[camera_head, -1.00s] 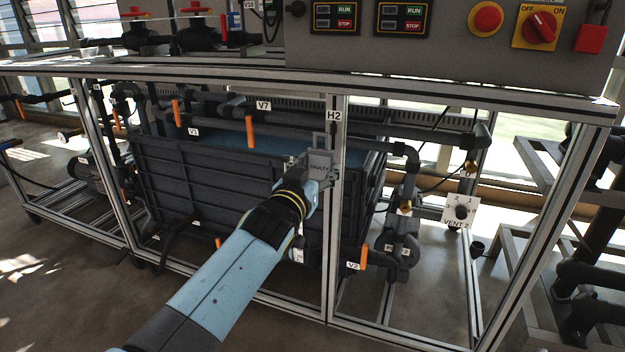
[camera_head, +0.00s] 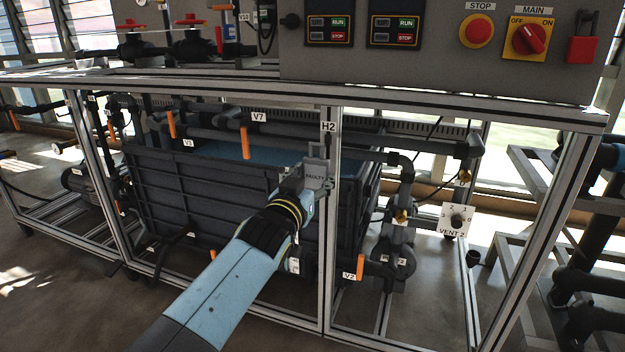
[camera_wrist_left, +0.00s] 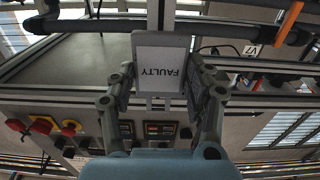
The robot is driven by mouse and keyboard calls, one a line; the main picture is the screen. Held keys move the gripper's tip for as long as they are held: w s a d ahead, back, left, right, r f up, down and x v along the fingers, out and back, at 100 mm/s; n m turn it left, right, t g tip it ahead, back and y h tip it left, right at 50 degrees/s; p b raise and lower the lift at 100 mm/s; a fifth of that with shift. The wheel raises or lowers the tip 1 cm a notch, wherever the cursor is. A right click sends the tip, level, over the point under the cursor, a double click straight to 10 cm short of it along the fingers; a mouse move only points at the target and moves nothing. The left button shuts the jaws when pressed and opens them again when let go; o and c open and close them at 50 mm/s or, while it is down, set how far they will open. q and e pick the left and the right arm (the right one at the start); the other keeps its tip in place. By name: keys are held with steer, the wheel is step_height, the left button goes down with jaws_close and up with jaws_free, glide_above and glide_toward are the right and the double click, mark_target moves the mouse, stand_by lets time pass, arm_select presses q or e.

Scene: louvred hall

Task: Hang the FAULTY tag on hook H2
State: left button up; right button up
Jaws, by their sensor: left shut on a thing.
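The FAULTY tag (camera_head: 316,177) is a small grey plate with dark lettering, held upright in front of the frame's upright post. It also shows upside down in the left wrist view (camera_wrist_left: 160,64), between the two fingers. My left gripper (camera_head: 312,186) is shut on the tag. The H2 label (camera_head: 328,127) is on the post just above the tag. The hook itself is too small or hidden to make out, so I cannot tell whether the tag touches it. My right gripper is not in view.
A dark tank (camera_head: 200,190) stands behind the post. Orange-handled valves, V7 (camera_head: 246,142) and V2 (camera_head: 361,266), are on either side of the post. The VENT 2 dial (camera_head: 457,220) is at right.

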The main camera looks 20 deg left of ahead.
mark_target(315, 176)
arm_select(q)
steer(key=shift+w+f+b, duration=0.1)
steer(key=shift+w+b, duration=0.8)
steer(key=shift+w, duration=0.95)
steer(key=shift+w+d+b, duration=0.1)
steer(key=shift+w+b, duration=0.3)
steer(key=shift+w, duration=0.5)
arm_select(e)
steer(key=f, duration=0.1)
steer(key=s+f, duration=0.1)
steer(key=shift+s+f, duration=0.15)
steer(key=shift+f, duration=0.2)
arm_select(q)
steer(key=shift+f, duration=0.1)
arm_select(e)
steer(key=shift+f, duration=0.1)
arm_select(q)
steer(key=shift+f+b, duration=0.55)
steer(key=shift+b, duration=0.05)
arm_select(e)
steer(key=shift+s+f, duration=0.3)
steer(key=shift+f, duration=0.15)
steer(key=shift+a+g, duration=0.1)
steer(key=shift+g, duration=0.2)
arm_select(q)
steer(key=o, duration=1)
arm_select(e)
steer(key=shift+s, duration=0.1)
